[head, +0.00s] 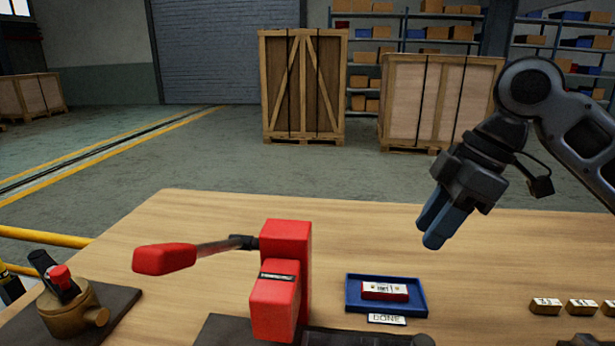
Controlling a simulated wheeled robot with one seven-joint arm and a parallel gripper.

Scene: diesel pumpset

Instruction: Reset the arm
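My gripper (436,224) hangs in the air above the right half of the wooden table (205,212). Its blue fingertips point down and left. They look close together, but the angle does not show whether a gap lies between them. I see nothing held in it. My arm comes in from the right edge. The gripper is above and to the right of a blue tray (414,304), apart from it. A red and white block (385,291) lies in the tray.
A red machine (286,262) with a red-ended lever (165,259) stands at front centre. A brass-coloured part (72,313) sits at front left. Small labelled blocks (545,306) stand at front right. A "DONE" label (387,319) lies before the tray. Crates (303,85) stand far behind.

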